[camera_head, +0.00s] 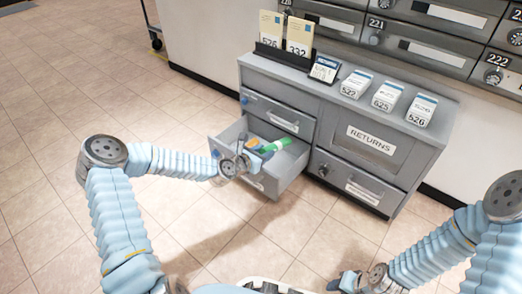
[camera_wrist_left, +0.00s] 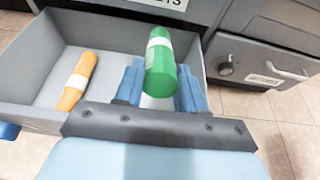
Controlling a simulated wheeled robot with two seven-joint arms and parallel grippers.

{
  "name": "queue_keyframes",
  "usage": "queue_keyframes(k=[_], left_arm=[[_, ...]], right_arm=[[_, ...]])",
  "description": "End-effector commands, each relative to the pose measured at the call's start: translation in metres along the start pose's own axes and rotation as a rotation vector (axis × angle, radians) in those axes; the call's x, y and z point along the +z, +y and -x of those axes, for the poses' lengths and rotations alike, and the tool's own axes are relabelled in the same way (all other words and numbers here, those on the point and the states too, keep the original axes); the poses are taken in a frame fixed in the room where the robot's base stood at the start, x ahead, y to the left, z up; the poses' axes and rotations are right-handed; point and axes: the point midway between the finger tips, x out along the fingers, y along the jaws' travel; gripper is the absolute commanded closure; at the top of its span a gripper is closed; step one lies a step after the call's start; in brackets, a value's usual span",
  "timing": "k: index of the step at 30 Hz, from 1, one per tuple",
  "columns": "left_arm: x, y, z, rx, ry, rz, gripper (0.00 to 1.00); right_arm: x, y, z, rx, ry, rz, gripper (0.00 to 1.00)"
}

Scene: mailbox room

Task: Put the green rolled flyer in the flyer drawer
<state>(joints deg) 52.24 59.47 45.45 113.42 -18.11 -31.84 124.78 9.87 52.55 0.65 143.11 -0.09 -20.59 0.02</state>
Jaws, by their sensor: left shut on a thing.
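The green rolled flyer (camera_wrist_left: 160,65) has a white band and is held between the blue fingers of my left gripper (camera_wrist_left: 160,90). It is over or within the open flyer drawer (camera_wrist_left: 38,62); its exact height above the drawer floor is unclear. In the head view the green rolled flyer (camera_head: 274,145) shows at the tip of my left gripper (camera_head: 258,152), over the pulled-out drawer (camera_head: 290,172). An orange rolled flyer (camera_wrist_left: 80,80) with a white band lies in the drawer's left part. My right gripper (camera_head: 345,284) is low at the bottom edge, its fingers unclear.
A grey cabinet has a RETURNS panel (camera_head: 370,142), a closed upper drawer (camera_head: 280,115) and a closed lower right drawer (camera_head: 355,183). Cards and labelled stacks (camera_head: 357,84) stand on its top. Mailboxes (camera_head: 425,45) are behind. Open tiled floor lies left.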

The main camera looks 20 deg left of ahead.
Motion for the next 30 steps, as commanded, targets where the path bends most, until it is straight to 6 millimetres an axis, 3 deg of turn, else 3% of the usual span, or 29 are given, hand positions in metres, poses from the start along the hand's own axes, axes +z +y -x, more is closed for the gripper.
queue_keyframes(k=[13,14,19,30], left_arm=[[-0.0067,-0.0003,-0.0057,0.0,0.0,-0.001,0.9],[-0.0067,-0.0003,-0.0057,0.0,0.0,-0.001,0.59],[-0.0066,-0.0003,-0.0056,0.0,0.0,-0.001,0.33],[-0.0066,0.0003,-0.0002,0.001,0.001,0.0,0.31]], right_arm=[[0.0,0.0,0.0001,0.0,0.0,0.0,0.57],[0.0,0.0,0.0001,0.0,0.0,0.0,0.57],[0.0,0.0,0.0,0.0,0.0,0.0,0.57],[0.0,-0.0007,0.0017,0.0,0.0,0.0,0.57]])
